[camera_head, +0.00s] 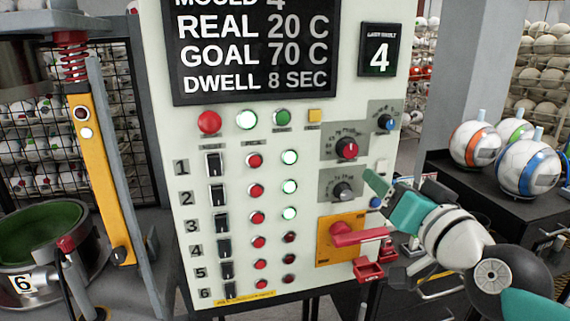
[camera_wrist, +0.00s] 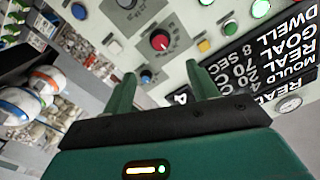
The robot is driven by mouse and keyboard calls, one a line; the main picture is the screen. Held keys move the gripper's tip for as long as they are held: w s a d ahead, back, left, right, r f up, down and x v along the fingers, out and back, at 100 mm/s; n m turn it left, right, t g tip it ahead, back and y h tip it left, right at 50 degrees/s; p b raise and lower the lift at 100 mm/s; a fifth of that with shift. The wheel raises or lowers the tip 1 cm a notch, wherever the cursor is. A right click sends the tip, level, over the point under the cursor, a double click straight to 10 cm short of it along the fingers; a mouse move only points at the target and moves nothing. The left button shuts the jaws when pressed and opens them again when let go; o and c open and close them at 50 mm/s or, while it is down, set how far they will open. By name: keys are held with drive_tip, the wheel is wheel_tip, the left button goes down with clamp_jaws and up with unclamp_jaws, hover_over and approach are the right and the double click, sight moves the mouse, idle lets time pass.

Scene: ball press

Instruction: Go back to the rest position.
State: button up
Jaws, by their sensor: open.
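My gripper (camera_wrist: 160,98) is open and empty in the wrist view, its two green fingers apart and pointing at the control panel. In the head view my gripper (camera_head: 377,184) shows at the panel's right side, by the lower grey knob (camera_head: 342,192). Whether it touches the panel cannot be told. The panel (camera_head: 226,150) carries a red-capped knob (camera_head: 347,150), which also shows in the wrist view (camera_wrist: 160,40). Below is a red lever (camera_head: 345,236) on a yellow plate. The display (camera_head: 250,55) reads REAL 20 C, GOAL 70 C, DWELL 8 SEC.
A press with a yellow post (camera_head: 98,165) and a round green-lined mould marked 6 (camera_head: 40,240) stands at the left. Balls with coloured bands (camera_head: 530,168) sit on a dark table at the right. Red padlock-like parts (camera_head: 367,269) hang below the lever. Ball racks fill the back.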

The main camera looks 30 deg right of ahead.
drive_tip(key=shift+a, duration=0.1)
drive_tip(key=w+a+f+n+g+y, duration=0.1)
drive_tip(key=a+f+n+g, duration=0.3)
drive_tip(key=a+f, duration=0.6)
drive_tip(key=w+a+f+n+g+y, duration=0.1)
drive_tip(key=a+f+n+g+y, duration=0.3)
drive_tip(key=a+f+g, duration=0.3)
drive_tip(key=a+f, duration=0.4)
drive_tip(key=a, duration=0.1)
drive_tip(key=shift+w+a+f+g, duration=0.2)
drive_tip(key=shift+w+a+g, duration=0.1)
drive_tip(key=shift+a+g, duration=0.1)
